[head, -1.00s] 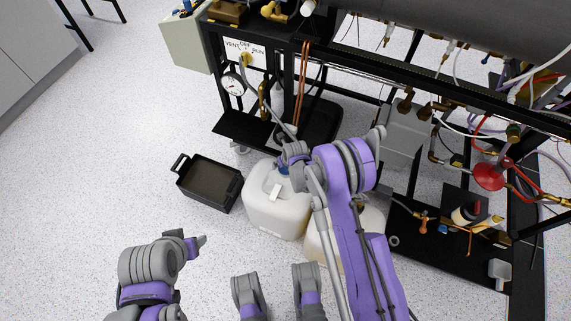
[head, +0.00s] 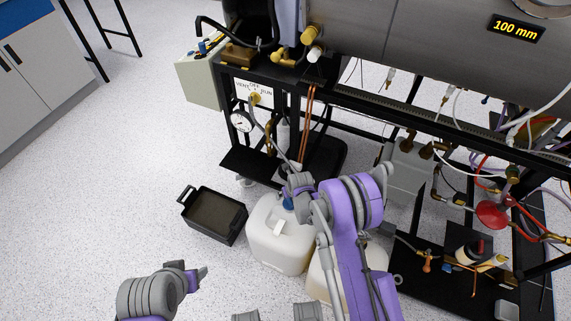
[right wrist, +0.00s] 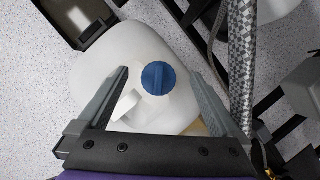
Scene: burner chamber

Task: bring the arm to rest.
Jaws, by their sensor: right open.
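My right arm (head: 352,215) reaches from the bottom of the head view toward a white jug (head: 276,245) on the floor. Its wrist covers part of the jug's top, and its fingers are hard to make out there. In the right wrist view my right gripper (right wrist: 160,77) is open and empty, its two fingers spread above the jug (right wrist: 100,70). The blue cap (right wrist: 158,78) shows between the fingertips; I cannot tell whether they touch the jug. My left gripper (head: 199,276) is at the lower left over bare floor; its jaw state is unclear.
A black tray (head: 240,225) lies left of the jug. A second pale jug (head: 318,278) is partly behind my right arm. A black frame with a gauge (head: 241,121), hoses and a grey chamber (head: 440,50) stands behind. Floor at left is clear.

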